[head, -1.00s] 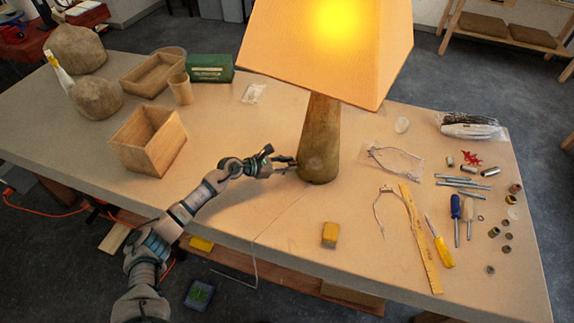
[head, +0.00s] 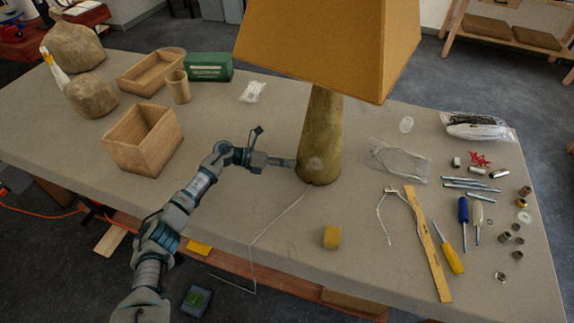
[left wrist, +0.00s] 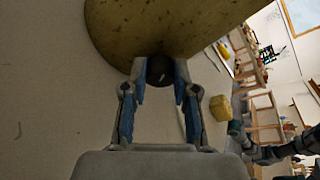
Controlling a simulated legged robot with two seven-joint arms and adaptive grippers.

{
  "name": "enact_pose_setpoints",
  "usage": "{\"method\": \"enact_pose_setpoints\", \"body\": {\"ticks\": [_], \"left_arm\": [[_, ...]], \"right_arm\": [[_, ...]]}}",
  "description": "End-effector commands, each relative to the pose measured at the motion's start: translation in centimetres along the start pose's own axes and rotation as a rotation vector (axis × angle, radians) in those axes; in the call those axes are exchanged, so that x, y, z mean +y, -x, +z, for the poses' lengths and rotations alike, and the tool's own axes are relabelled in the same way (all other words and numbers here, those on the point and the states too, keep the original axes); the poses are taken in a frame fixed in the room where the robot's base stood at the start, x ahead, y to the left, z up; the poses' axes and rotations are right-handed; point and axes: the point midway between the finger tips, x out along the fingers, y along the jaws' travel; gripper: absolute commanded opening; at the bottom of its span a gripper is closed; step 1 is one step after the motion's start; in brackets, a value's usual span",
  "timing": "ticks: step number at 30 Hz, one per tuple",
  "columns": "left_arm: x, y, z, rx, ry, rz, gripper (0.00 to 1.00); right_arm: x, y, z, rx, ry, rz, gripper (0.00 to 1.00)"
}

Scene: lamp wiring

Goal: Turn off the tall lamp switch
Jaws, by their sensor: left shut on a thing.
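The tall lamp stands upright on the table, with a tapered wooden base (head: 322,140) and a large tan shade (head: 325,45). The shade is dark, with no glow. My left gripper (head: 292,162) reaches the lower left side of the base. In the left wrist view, its two blue-padded fingers (left wrist: 161,75) are on either side of a dark round switch (left wrist: 160,72) low on the lamp base (left wrist: 150,25). The fingers are closed on this switch. My right gripper is in neither view.
A white cord (head: 252,250) runs from the lamp base over the table's front edge. A yellow block (head: 331,237), a yellow ruler (head: 428,245) and screwdrivers (head: 449,250) lie to the right. An open wooden box (head: 143,140) stands to the left.

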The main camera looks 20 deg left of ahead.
Motion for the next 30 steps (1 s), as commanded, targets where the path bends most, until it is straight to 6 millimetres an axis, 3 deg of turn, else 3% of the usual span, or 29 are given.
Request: {"method": "enact_pose_setpoints", "body": {"ticks": [15, 30], "left_arm": [[0.3, 0.1, 0.4, -0.014, 0.343, -0.143, 0.00], [0.4, 0.2, 0.4, -0.012, 0.428, -0.178, 0.00]], "right_arm": [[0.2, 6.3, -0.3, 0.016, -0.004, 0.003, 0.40], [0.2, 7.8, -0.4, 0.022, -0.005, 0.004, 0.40]]}}
